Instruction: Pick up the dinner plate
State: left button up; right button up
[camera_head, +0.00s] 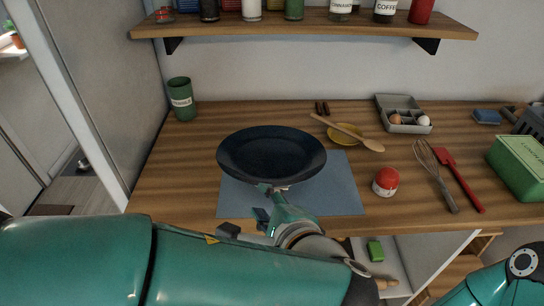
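The dinner plate (272,152) is dark blue-black and round, over the far left part of a blue-grey placemat (340,190) on the wooden counter. My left gripper (271,188) is at the plate's near rim, its fingertips closed around that edge. The plate looks slightly raised off the mat, but its underside is hidden, so the gap is hard to judge. My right gripper is out of view; only part of my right arm shows at the bottom right.
A wooden spoon (350,133) rests across a yellow dish (345,139) right of the plate. A red-lidded jar (385,181), a whisk (436,175), a red spatula (459,179) and a green box (518,168) stand or lie further right. A green cup (181,99) is back left. A shelf (300,25) hangs above.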

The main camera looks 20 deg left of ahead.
aim_at(247, 181)
pick_arm(q)
jog(key=x, duration=0.6)
jog(key=p+x, duration=0.1)
jog(key=x, duration=0.2)
jog(key=shift+w+a+r, duration=0.2)
jog(key=shift+w+a, duration=0.15)
jog(key=shift+a, duration=0.05)
jog(key=shift+w+a+f, duration=0.25)
jog(key=shift+w, duration=0.2)
grip_shut()
jog(key=shift+r, duration=0.1)
